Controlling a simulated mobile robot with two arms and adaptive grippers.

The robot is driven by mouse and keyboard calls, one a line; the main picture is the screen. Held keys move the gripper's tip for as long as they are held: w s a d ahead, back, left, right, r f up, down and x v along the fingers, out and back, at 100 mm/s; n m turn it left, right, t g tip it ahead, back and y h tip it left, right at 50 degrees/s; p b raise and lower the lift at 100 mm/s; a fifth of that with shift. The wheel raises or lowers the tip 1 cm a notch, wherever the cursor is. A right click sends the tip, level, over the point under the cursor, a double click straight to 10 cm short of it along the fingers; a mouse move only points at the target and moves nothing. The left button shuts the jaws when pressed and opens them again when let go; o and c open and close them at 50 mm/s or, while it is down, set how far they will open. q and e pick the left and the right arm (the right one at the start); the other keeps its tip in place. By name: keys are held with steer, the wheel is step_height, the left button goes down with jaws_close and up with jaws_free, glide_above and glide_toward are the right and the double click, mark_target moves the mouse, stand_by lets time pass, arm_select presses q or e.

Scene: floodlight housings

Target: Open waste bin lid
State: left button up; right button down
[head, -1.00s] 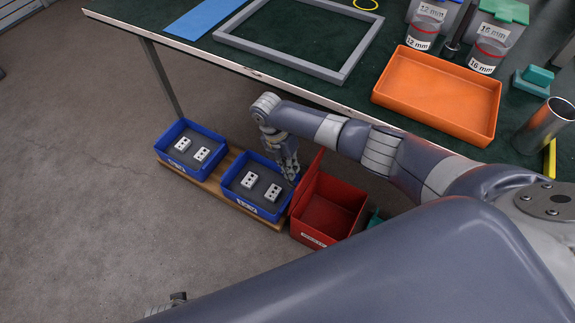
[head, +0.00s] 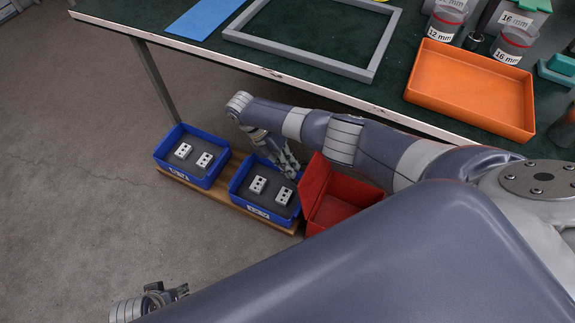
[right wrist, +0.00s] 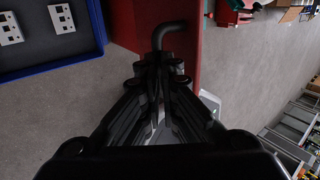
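The red waste bin (head: 340,207) stands on the floor by the table's front edge, partly hidden by my right arm. Its lid (head: 314,187) is raised at the bin's left side, and the bin's inside shows. My right gripper (head: 291,168) is at the lid's left side, above the right blue box. In the right wrist view, a dark bent handle (right wrist: 169,32) stands out from the red lid (right wrist: 192,60). The fingers (right wrist: 159,66) are closed around this handle. My left gripper (head: 176,292) is low at the left, away from the bin; its finger opening is unclear.
Two blue boxes (head: 187,176) (head: 250,212) with light socket-like parts stand on a wooden board left of the bin. The green table (head: 300,85) holds an orange tray (head: 470,95) and a grey frame (head: 300,56). Open floor lies left.

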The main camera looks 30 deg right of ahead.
steer(key=c, duration=2.3)
jaws_free()
steer(key=shift+s+d+f, duration=0.6)
steer(key=shift+s+f, duration=0.2)
steer(key=shift+f, duration=0.1)
steer(key=o, duration=0.6)
steer(key=shift+d+f, duration=0.15)
steer(key=shift+w, duration=0.1)
steer(key=shift+w+a+r, duration=0.15)
steer(key=shift+a+r, duration=0.05)
steer(key=shift+a, duration=0.05)
steer(key=shift+r, duration=0.15)
steer(key=v, duration=1.1)
steer(key=shift+w+a+r, duration=0.1)
steer(key=shift+w+r, duration=0.05)
steer(key=shift+w, duration=0.25)
